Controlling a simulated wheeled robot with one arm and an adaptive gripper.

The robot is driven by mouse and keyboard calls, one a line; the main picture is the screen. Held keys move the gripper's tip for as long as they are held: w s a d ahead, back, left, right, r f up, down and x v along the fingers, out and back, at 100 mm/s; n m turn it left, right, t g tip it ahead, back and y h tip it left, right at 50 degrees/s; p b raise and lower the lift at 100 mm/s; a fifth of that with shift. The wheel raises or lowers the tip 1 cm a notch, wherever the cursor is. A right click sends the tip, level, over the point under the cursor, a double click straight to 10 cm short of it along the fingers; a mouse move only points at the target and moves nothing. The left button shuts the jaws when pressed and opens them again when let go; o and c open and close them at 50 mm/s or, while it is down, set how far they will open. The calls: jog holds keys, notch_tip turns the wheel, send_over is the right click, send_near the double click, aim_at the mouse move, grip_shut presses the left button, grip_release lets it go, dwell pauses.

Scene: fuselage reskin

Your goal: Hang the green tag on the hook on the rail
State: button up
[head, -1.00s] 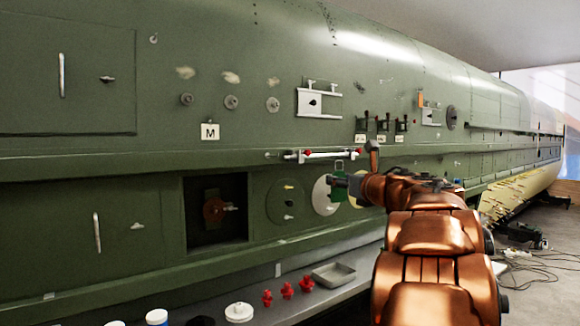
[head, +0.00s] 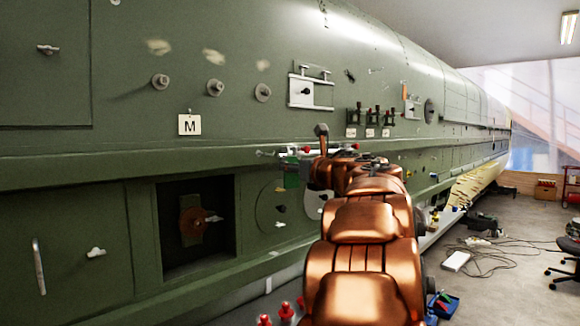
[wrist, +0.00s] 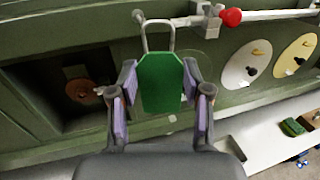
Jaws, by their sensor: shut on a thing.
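The green tag (wrist: 162,82) has a grey wire loop (wrist: 158,27) at its top and hangs upright between my gripper's fingers. My gripper (wrist: 161,102) is shut on the tag, with purple pads at its sides. In the wrist view the loop reaches up to the level of the rail (wrist: 270,15), left of its red knob. A small metal tip (wrist: 138,15) shows at the loop's upper left; I cannot tell whether the loop is around it. In the head view the tag (head: 291,180) is just below the rail (head: 290,152), and my arm partly hides both.
The green fuselage wall runs along the left. Below the rail are a dark recess (head: 170,225) with a brown valve and round panels (wrist: 245,64) with small knobs. Open floor with cables lies to the right.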

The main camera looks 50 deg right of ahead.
jog(key=w+f, duration=0.1)
jog(key=w, duration=0.7)
jog(key=shift+w+f+p, duration=0.35)
jog(key=shift+w+f, duration=0.05)
dwell(0.8)
jog(key=shift+d, duration=0.1)
dwell(0.6)
jog(key=o, duration=0.9)
jog(key=shift+v, duration=6)
